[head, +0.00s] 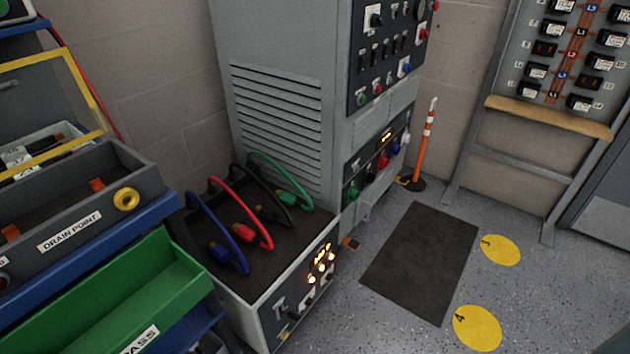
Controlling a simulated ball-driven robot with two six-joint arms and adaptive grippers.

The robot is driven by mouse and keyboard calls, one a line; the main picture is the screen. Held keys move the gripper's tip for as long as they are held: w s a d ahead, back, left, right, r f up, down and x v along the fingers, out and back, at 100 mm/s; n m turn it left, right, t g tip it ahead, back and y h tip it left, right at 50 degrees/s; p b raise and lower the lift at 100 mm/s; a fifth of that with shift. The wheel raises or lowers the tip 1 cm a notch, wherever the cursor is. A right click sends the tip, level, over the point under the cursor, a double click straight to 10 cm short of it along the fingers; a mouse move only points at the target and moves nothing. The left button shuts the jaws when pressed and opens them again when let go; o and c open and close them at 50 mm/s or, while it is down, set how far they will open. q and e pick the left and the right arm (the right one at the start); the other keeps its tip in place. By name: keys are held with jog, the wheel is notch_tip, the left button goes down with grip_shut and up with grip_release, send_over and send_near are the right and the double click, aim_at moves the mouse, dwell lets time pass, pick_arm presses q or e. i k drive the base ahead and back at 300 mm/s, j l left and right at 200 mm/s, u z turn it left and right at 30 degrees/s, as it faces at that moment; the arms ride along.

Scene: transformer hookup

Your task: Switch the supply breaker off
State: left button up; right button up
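No part labelled as the supply breaker can be read in the head view. A tall grey cabinet (280,75) stands at the back, with a dark control panel (388,45) carrying a black rotary switch (375,18), rows of small switches and coloured buttons. A lower panel (378,160) has a lit display and coloured connectors. A low grey unit (300,290) in front has lit amber indicators (321,265) and small switches on its face. Switch positions are too small to tell. Neither of my grippers is in view.
Blue, red, black and green cables (235,203) loop over the low unit's top. A drain point bin (75,220) and green tray (110,310) stand left. A breaker board (570,60) stands back right. A dark mat (420,262), yellow floor discs (477,327) and open floor lie right; an orange-white post (426,140) stands behind.

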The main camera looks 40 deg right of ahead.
aim_at(295, 316)
jog(key=l, duration=2.9)
